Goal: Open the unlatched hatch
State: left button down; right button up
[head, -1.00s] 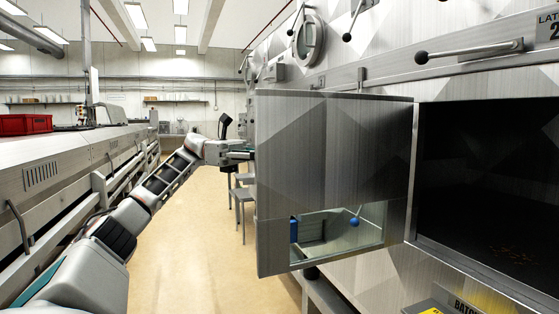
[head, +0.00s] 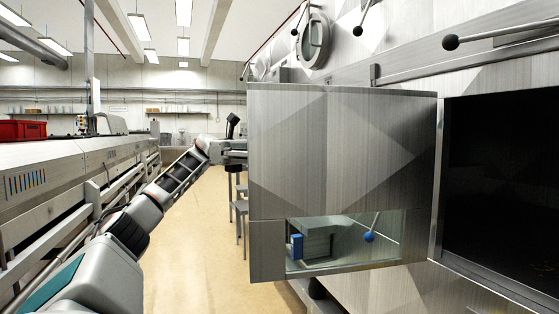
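The hatch (head: 340,150) is a brushed-metal door with a small glass window (head: 345,240) in its lower part. It stands swung well out from the wall on its right-hand edge, and the dark opening (head: 500,190) shows to its right. My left arm reaches forward from the lower left, and its wrist end is at the hatch's left edge. My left gripper's fingers are hidden behind the hatch, so I cannot tell whether they touch it. My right gripper is not in view.
A long metal machine (head: 80,175) with rails runs along the left, with a red crate (head: 22,130) on top. Stools (head: 240,205) stand behind the hatch's left edge. Tan floor (head: 190,270) lies clear between the machine and the hatch. A black-knobbed lever (head: 452,42) sits above the opening.

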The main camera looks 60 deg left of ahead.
pick_arm(q)
jog(key=shift+w+a, duration=0.1)
jog(key=shift+a, duration=0.15)
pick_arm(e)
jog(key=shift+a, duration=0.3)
pick_arm(q)
jog(key=c, duration=2.2)
grip_release()
jog(key=shift+a, duration=0.1)
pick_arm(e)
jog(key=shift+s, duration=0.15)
pick_arm(q)
jog(key=shift+r, duration=0.1)
